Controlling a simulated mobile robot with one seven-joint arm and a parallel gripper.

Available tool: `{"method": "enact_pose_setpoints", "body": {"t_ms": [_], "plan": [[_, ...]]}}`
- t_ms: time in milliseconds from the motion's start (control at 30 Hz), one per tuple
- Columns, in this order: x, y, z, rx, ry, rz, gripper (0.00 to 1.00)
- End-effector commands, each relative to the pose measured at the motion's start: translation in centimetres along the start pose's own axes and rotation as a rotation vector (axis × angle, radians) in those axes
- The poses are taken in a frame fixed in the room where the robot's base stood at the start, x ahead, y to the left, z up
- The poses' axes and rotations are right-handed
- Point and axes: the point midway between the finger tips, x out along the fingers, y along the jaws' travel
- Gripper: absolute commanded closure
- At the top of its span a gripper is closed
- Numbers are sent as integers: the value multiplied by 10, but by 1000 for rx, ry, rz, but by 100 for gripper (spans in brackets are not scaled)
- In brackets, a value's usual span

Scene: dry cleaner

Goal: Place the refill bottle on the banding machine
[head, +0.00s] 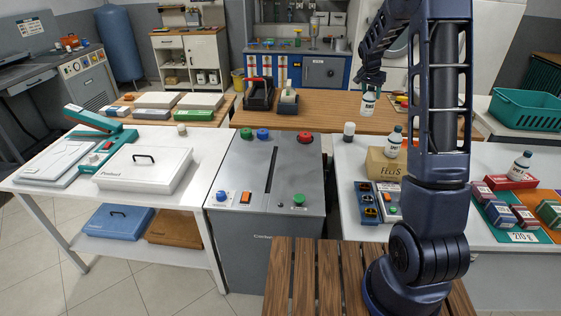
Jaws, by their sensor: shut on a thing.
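My gripper (370,84) points down at the upper right of centre in the head view. It is shut on a small white bottle with a label, the refill bottle (368,103). The bottle hangs upright, and its top is hidden by the fingers. The grey cabinet with a dark slot, apparently the banding machine (237,173), stands in the middle, to the left of and nearer than the bottle.
Similar bottles stand on a cardboard box (383,166) and a red box (511,183) at right. A small white jar (349,131) stands right of the machine. A white case (143,169) and green sealer (98,133) are on the left table. Black caddies (258,94) stand behind.

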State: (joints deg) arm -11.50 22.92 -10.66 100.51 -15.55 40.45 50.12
Motion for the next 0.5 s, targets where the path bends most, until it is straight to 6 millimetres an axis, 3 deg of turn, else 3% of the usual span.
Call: {"method": "enact_pose_setpoints", "body": {"t_ms": [200,500], "plan": [[-24,-68,65,-227,0,-96,97],[-64,-145,165,-543,0,-226,97]]}}
